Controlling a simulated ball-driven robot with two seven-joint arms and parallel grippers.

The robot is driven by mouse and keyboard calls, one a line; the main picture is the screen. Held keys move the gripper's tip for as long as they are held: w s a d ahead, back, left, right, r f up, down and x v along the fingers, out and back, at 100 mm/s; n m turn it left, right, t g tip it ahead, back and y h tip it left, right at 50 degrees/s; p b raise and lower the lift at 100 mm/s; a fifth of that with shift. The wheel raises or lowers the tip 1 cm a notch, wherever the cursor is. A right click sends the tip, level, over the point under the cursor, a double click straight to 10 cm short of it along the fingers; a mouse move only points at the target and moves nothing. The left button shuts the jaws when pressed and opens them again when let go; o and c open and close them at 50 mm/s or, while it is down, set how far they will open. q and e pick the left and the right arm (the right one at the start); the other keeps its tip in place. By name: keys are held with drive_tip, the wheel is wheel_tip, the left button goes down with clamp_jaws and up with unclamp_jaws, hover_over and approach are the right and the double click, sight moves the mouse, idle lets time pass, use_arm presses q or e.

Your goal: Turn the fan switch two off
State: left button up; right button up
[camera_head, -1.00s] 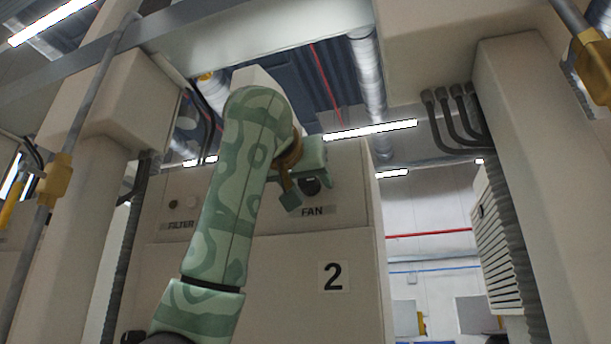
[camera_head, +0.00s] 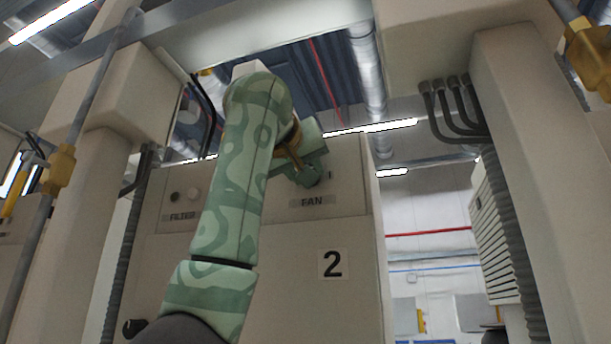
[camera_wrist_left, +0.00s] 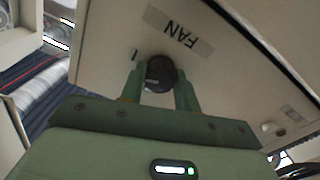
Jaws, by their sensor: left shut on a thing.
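The fan switch is a dark round knob (camera_wrist_left: 160,74) on a beige panel, beside the label FAN (camera_wrist_left: 178,30). My left gripper (camera_wrist_left: 160,88) has a green finger on either side of the knob and is shut on it. In the head view my left gripper (camera_head: 309,176) is at the knob, just above the FAN label (camera_head: 312,202), and hides most of the knob. A large number 2 (camera_head: 332,263) is on the cabinet below. My right gripper is not in view.
A FILTER label (camera_head: 183,216) with a small knob and a button above it is left of my arm on the same cabinet (camera_head: 290,290). Beige columns stand at left (camera_head: 85,220) and right (camera_head: 525,150), with pipes and cables.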

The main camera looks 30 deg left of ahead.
use_arm(q)
drive_tip(key=shift+n+b, duration=0.7)
drive_tip(key=shift+n, duration=6.5)
drive_tip(key=o, duration=1)
